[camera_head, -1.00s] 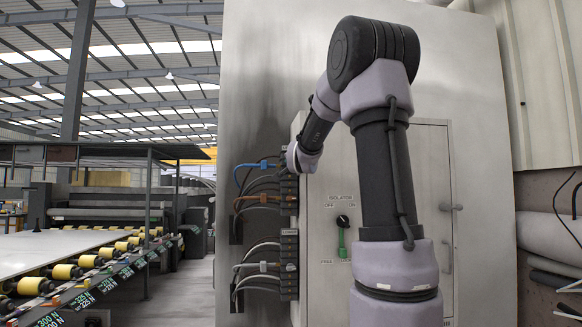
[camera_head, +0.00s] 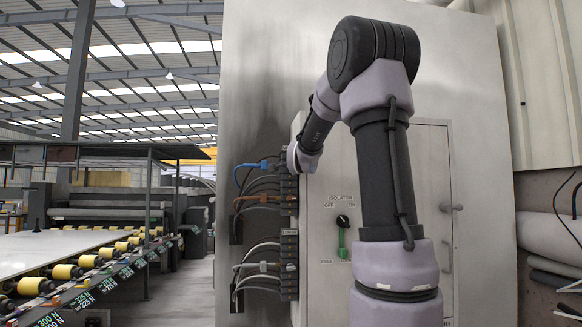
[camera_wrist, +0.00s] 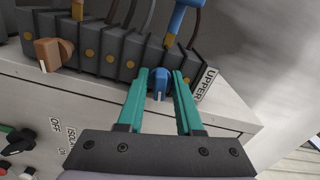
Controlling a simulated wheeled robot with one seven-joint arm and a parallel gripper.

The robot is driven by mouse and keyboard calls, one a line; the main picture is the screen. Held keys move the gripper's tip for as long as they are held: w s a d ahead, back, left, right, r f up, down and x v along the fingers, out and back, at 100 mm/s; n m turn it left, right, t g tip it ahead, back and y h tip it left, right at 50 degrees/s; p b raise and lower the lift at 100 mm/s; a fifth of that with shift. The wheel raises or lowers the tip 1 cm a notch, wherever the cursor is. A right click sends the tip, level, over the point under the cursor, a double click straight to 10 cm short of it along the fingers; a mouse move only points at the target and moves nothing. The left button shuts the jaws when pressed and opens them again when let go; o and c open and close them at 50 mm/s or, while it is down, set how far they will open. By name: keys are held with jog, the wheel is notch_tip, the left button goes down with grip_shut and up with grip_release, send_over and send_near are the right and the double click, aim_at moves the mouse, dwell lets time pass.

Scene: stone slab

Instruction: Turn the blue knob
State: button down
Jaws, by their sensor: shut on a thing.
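The small blue knob (camera_wrist: 160,80) sits at the lower edge of a row of dark grey terminal blocks, beside the UPPER label, in the wrist view. My gripper (camera_wrist: 160,82) has two teal fingers, one on each side of the knob, and is shut on it. A white mark shows on the knob's front. In the head view the gripper is hidden behind my wrist at the cabinet's left side, and the blue knob cannot be made out there.
The dark terminal blocks (camera_wrist: 100,52) carry several cables, one with a blue plug (camera_wrist: 187,15). An orange-brown connector (camera_wrist: 57,52) sits to the left. The grey cabinet door (camera_head: 330,170) bears an isolator switch (camera_head: 343,221). A roller conveyor (camera_head: 70,271) stands at left.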

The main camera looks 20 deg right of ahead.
jog(key=shift+f, duration=0.15)
jog(key=c, duration=0.9)
grip_release()
jog(key=shift+o, duration=0.2)
jog(key=v, duration=1.1)
jog(key=s+a+f+n+g+y, duration=0.2)
jog(key=s+a+f+n, duration=0.3)
jog(key=s, duration=0.4)
jog(key=s+a+f+n+g+y, duration=0.2)
jog(key=s+a+f+n+g, duration=0.2)
jog(key=s+f, duration=0.4)
jog(key=s+a+f+n+g+y, duration=0.3)
jog(key=s+a+f+n+g, duration=0.1)
jog(key=s, duration=0.6)
notch_tip(320, 180, down, 2)
jog(key=shift+a+f+n, duration=0.15)
jog(key=shift+a+n, duration=0.65)
jog(key=shift+a, duration=0.45)
